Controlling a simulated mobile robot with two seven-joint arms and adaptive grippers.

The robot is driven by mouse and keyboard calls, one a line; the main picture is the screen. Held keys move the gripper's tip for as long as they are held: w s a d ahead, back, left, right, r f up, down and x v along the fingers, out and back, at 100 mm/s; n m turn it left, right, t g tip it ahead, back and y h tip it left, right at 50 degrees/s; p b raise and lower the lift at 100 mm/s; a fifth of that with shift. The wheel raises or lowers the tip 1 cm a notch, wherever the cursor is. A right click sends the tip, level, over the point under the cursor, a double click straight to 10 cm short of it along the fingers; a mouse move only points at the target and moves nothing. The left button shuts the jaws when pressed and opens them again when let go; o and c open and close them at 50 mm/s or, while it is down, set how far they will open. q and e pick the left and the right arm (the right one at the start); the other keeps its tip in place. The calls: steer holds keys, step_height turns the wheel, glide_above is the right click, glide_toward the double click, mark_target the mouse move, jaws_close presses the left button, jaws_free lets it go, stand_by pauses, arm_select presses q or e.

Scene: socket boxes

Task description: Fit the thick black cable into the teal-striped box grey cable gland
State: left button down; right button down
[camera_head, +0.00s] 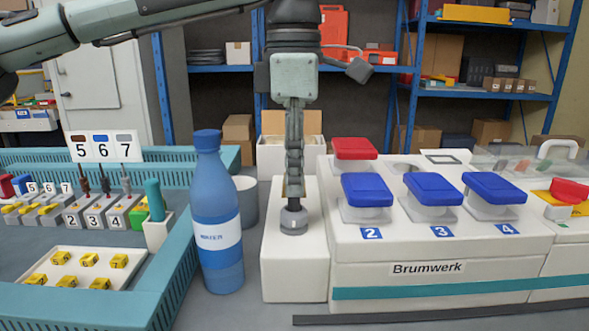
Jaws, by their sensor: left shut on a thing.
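My left gripper (293,192) comes down from above, pointing straight down. It is shut on a small dark thing (293,204), apparently the end of the thick black cable, mostly hidden by the fingers. Directly below it is a round grey fitting (294,222), apparently the grey cable gland, at the top of a white block (295,268). I cannot tell whether the held end is inside the fitting or just above it. The white Brumwerk box (510,267) with a teal stripe (450,287) stands right of the block. My right gripper is not in view.
A blue bottle (217,262) stands close left of the white block. Several lidded sockets, with blue lids (366,189) and a red lid (354,148), rise on the box. A teal tray (165,282) holds numbered plugs and a white dish (50,292) at left.

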arm_select(q)
steer(key=shift+f+b, duration=0.4)
steer(key=shift+f, duration=0.4)
steer(key=c, duration=1.4)
jaws_free()
steer(key=shift+c, duration=0.2)
steer(key=shift+r, duration=0.1)
step_height(320, 180, up, 12)
steer(key=shift+f, duration=0.25)
steer(key=shift+r, duration=0.3)
step_height(320, 180, up, 7)
steer(key=p, duration=0.5)
steer(key=shift+f, duration=0.1)
